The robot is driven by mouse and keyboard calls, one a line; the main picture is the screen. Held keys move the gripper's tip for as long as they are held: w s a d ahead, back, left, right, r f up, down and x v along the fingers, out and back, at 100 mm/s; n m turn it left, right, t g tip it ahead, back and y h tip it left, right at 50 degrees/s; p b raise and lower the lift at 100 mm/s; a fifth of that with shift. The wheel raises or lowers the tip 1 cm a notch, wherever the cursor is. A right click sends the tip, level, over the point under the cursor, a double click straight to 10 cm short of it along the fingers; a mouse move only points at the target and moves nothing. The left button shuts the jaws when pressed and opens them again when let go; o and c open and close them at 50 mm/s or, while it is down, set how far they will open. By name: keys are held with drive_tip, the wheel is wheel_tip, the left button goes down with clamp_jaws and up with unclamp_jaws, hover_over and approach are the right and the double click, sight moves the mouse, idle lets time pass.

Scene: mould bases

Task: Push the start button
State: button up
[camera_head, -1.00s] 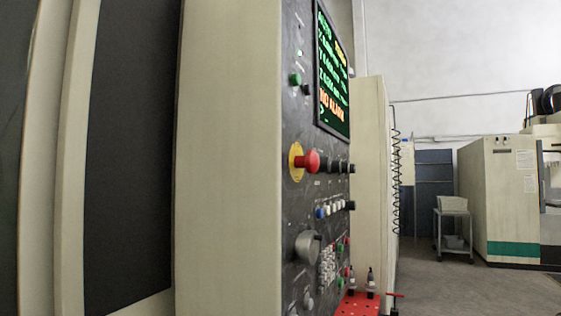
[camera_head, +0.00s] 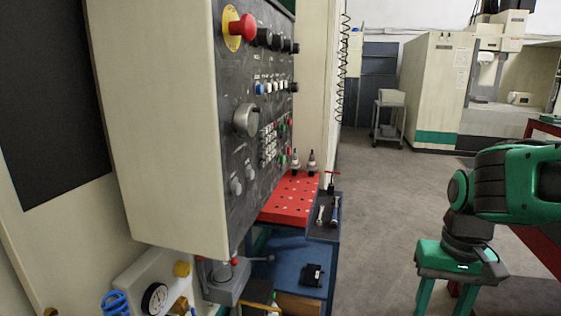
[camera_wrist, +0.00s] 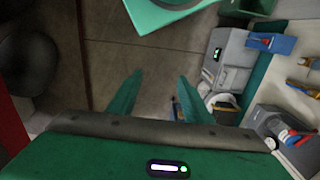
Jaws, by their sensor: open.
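The machine's dark control panel (camera_head: 255,110) is at the left of centre in the head view, seen at a steep angle. Small red and green buttons (camera_head: 284,127) sit near its right edge; I cannot read which one is the start button. A red emergency stop knob (camera_head: 241,27) on a yellow ring is at the top. My green gripper (camera_head: 444,298) is at the lower right, pointing down, well away from the panel. In the wrist view my gripper (camera_wrist: 160,76) has its two fingers apart with nothing between them, above the floor.
A red perforated tray (camera_head: 290,200) and a blue cart (camera_head: 290,262) stand just below and beside the panel. A pressure gauge (camera_head: 154,299) is at the lower left. Open grey floor (camera_head: 385,215) lies between cart and arm. Another machine (camera_head: 435,85) stands behind.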

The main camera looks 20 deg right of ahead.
idle(0.3)
clamp_jaws()
idle(1.6)
